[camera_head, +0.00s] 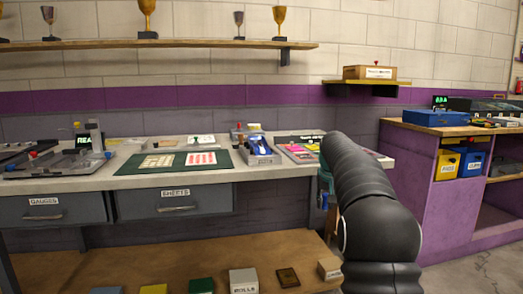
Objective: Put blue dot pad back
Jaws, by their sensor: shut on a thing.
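My arm reaches up from the lower right and bends away over the bench's right end. My gripper (326,184) is mostly hidden behind my arm's last links, with only teal and dark parts showing. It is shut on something. A small blue patch (324,201) shows there, likely the blue dot pad, but its dots cannot be made out. A flat dark-edged tray with pink and yellow pieces (297,152) lies on the bench just left of and beyond my gripper. My arm covers part of its right side.
The grey bench (135,180) also holds a green mat (134,163) with two dotted sheets and a grey cradle with a blue car (260,146). Two drawers are shut below. A wooden lower shelf (230,255) bears several small boxes. A purple cabinet (415,185) stands at right.

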